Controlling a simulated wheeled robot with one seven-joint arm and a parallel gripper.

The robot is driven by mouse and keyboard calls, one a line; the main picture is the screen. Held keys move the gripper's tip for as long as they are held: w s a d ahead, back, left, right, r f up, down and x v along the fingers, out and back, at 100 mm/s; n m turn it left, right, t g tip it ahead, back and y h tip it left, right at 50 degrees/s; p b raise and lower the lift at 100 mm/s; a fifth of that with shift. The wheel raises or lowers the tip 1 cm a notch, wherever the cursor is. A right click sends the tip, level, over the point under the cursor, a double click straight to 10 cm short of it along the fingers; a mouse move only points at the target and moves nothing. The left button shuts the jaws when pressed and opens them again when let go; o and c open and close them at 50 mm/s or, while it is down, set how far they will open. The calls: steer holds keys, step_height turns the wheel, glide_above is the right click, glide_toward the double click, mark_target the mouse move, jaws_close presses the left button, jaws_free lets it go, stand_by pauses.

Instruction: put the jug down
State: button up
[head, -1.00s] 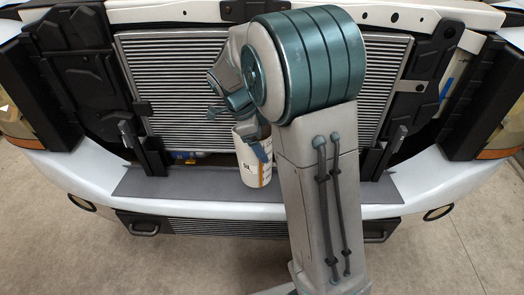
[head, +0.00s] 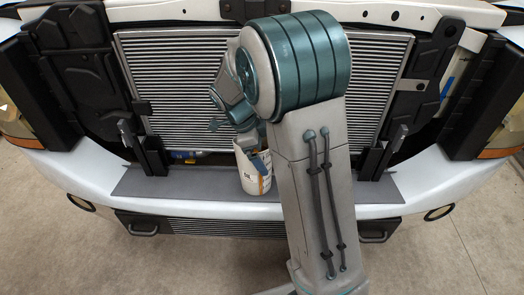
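The jug (head: 247,178) is a white container with an orange-edged label, in front of the grille. It appears at or just above the dark grey ledge of the bumper; whether its base touches cannot be made out. My gripper (head: 259,161) is at the jug's upper right side, with a blue-grey finger against it. It seems shut on the jug, as the two have moved together. My arm hides part of the jug's right side and most of the gripper.
The dark grey ledge (head: 185,183) runs along the top of the white bumper (head: 80,176), with free room left of the jug. Black upright brackets (head: 150,155) stand at both ends of it. The slatted radiator (head: 180,85) is close behind.

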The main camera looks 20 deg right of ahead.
steer(key=p+v, duration=0.2)
steer(key=v, duration=1)
steer(key=s+d+n+t+y, duration=0.1)
steer(key=s+n+y, duration=0.1)
steer(key=s+n, duration=0.8)
steer(key=s+d+f+n+t+y, duration=0.1)
steer(key=s+n+t+y, duration=0.1)
steer(key=s+n, duration=0.9)
steer(key=shift+d+f+n+y, duration=0.3)
steer(key=shift+d, duration=0.05)
